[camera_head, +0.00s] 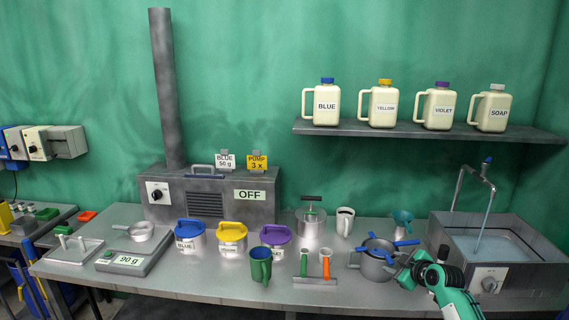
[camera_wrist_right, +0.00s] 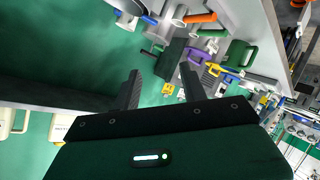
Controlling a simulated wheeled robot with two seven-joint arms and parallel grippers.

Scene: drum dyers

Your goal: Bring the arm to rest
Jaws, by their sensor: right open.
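My right arm comes in at the bottom right of the head view, green and black. Its gripper (camera_head: 408,268) is in front of the grey pot (camera_head: 372,268) with blue clips, partly covering the area to its right. In the right wrist view my right gripper (camera_wrist_right: 162,88) has its two dark fingers spread apart, with nothing held between them. The wrist view is steeply tilted, with table items beyond the fingers. My left gripper is in neither view.
The table (camera_head: 190,292) holds blue, yellow and purple lidded tubs, a green mug (camera_head: 261,266), a scale (camera_head: 130,261) reading 90 g and a heater showing OFF (camera_head: 249,195). A sink (camera_head: 490,245) stands right. Labelled jugs stand on a shelf (camera_head: 425,130).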

